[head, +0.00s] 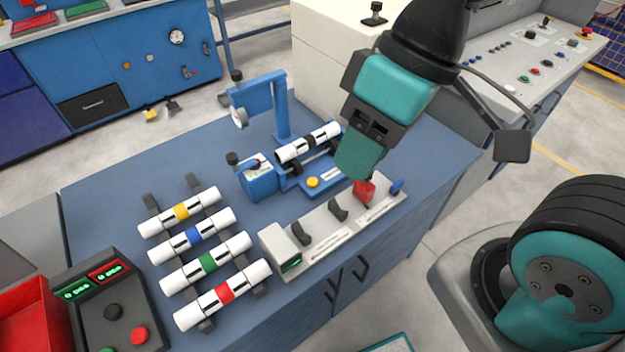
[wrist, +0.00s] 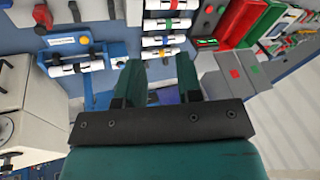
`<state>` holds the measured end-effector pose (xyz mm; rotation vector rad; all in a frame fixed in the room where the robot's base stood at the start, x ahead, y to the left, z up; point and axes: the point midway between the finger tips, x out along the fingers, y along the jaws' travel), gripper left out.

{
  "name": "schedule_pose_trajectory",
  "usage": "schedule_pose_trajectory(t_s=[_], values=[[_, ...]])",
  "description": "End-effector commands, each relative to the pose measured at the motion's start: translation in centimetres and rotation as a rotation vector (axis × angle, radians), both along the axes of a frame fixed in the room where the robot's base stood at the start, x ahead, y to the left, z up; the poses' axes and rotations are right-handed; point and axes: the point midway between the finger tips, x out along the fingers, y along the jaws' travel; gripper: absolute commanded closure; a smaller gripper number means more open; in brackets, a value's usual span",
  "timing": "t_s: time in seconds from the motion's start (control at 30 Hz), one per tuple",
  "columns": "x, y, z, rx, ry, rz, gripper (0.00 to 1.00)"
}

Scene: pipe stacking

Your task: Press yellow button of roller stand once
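The yellow button (head: 313,182) sits on the blue base of the roller stand (head: 325,180), in front of a white pipe with black bands (head: 308,142) on the rollers. In the wrist view the button (wrist: 84,40) shows at the upper left, beside the same pipe (wrist: 76,67). My gripper (head: 358,165) hangs right of the button in the head view, apart from it. In the wrist view my gripper (wrist: 160,68) has its two green fingers spread with nothing between them. The head view does not clearly show its height above the table.
A white fixture with black supports (head: 325,235) and a red part (head: 364,191) stands in front, near my fingertips. Several banded pipes (head: 207,255) lie on a rack at left. A blue gauge post (head: 281,105) rises behind the stand. A control box (head: 112,305) stands front left.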

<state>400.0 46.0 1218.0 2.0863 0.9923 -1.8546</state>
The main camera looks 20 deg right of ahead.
Motion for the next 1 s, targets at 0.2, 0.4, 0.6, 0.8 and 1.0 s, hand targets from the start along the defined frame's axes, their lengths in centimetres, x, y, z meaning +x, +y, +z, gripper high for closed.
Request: schedule_pose_trajectory(t_s=[0.2, 0.4, 0.6, 0.8, 1.0], values=[[0.0, 0.0, 0.0, 0.0, 0.0, 0.0, 1.0], [0.0, 0.0, 0.0, 0.0, 0.0, 0.0, 1.0], [0.0, 0.0, 0.0, 0.0, 0.0, 0.0, 1.0], [0.0, 0.0, 0.0, 0.0, 0.0, 0.0, 1.0], [0.0, 0.0, 0.0, 0.0, 0.0, 0.0, 1.0]])
